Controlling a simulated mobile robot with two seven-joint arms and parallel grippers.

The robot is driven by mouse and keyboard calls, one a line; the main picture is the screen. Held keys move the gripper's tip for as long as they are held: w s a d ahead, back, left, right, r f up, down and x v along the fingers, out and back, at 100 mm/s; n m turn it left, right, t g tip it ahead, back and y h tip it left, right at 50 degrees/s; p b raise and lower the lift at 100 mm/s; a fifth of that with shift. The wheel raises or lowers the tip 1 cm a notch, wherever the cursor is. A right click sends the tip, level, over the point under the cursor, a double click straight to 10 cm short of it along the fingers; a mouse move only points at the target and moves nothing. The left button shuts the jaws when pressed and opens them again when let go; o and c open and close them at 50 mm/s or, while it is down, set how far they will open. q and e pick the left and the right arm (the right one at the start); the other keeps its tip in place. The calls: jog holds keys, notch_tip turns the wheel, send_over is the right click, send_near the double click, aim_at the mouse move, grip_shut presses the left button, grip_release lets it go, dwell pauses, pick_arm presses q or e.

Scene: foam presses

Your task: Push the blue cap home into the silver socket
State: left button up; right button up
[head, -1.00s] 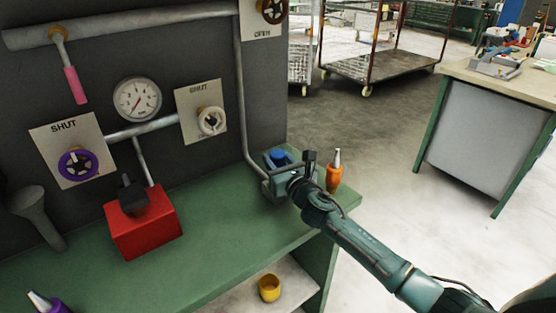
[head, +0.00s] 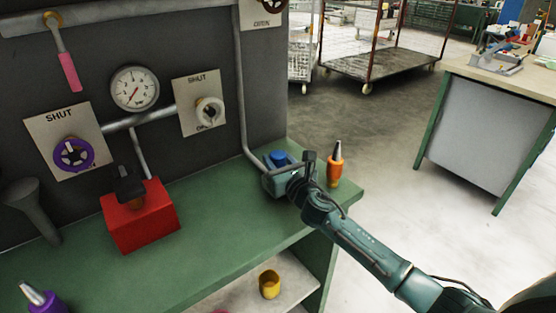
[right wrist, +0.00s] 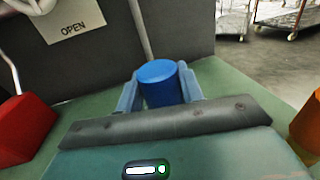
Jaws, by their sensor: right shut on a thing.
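The blue cap (head: 279,159) is a short round cylinder, at the far right end of the green bench in the head view. It also shows in the right wrist view (right wrist: 160,82), upright between the two fingers. My right gripper (right wrist: 161,90) is shut on the blue cap, one finger on each side of it. In the head view my right gripper (head: 284,166) reaches in from the lower right. I cannot make out the silver socket; the gripper and cap cover what lies beneath them. My left gripper is not in view.
An orange bottle (head: 335,165) stands just right of the gripper near the bench (head: 225,205) edge. A red box (head: 140,222) with a black top stands left. A grey pipe (head: 243,100) runs down behind the cap. A yellow cup (head: 269,284) sits on the lower shelf.

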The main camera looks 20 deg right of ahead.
pick_arm(q)
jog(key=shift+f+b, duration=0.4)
jog(key=shift+b, duration=0.25)
pick_arm(e)
jog(key=shift+f, duration=0.75)
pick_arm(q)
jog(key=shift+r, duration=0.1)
pick_arm(e)
jog(key=o, duration=1.2)
jog(key=shift+s, duration=0.3)
jog(key=s, duration=0.4)
jog(key=s+d, duration=0.1)
jog(key=s, duration=0.2)
jog(key=s+d, duration=0.1)
jog(key=s, duration=0.3)
jog(key=shift+s, duration=0.35)
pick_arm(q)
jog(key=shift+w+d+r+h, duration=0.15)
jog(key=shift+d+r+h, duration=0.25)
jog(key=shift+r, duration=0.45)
pick_arm(e)
jog(key=shift+s+r, duration=0.1)
jog(key=shift+s, duration=0.3)
